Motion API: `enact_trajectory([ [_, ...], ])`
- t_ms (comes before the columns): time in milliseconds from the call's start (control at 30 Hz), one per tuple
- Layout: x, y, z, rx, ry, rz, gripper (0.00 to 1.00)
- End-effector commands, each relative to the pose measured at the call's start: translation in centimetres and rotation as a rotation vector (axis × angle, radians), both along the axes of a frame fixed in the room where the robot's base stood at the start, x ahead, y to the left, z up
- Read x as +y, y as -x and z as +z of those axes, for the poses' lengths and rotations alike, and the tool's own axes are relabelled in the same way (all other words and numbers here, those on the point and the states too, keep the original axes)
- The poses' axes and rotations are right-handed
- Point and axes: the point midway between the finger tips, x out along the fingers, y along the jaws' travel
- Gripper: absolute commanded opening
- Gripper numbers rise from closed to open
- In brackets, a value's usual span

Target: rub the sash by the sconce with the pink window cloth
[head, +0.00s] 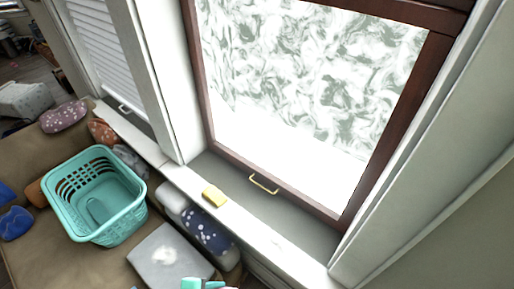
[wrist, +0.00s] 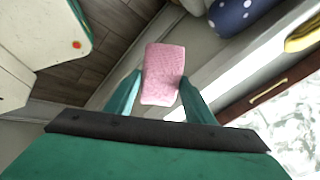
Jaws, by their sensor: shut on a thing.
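The pink window cloth (wrist: 163,62) is a small textured pad held between the green fingers of my gripper (wrist: 160,78) in the wrist view. My gripper is shut on it. In the head view only a teal bit of my gripper (head: 203,284) shows at the bottom edge, and the cloth cannot be made out there. A dark red-brown window sash (head: 385,125) with frosted, swirled glass and a brass handle (head: 263,184) stands above and right of my gripper. The sash also shows at the right of the wrist view (wrist: 240,106). No sconce is in view.
A yellow block (head: 214,195) lies on the white sill ledge (head: 268,238) below the sash. White trim (head: 435,140) borders the sash at right.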

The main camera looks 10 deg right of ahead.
Motion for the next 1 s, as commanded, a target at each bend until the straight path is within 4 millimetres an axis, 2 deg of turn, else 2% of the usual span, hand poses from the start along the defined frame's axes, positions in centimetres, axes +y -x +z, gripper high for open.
enact_trajectory([
  [133, -5.1, 0.0, -1.3, -0.060, 0.126, 0.020, 0.31],
  [233, -9.4, -1.0, -1.3, -0.110, 0.228, 0.023, 0.31],
  [367, -14.4, -3.5, 0.1, -0.175, 0.354, 0.022, 0.31],
  [500, -18.5, -7.0, 2.9, -0.235, 0.474, 0.024, 0.31],
  [700, -21.8, -11.8, 7.5, -0.303, 0.598, 0.036, 0.31],
  [867, -23.3, -15.7, 11.9, -0.352, 0.678, 0.052, 0.31],
  [1000, -23.8, -19.2, 16.4, -0.397, 0.742, 0.073, 0.31],
])
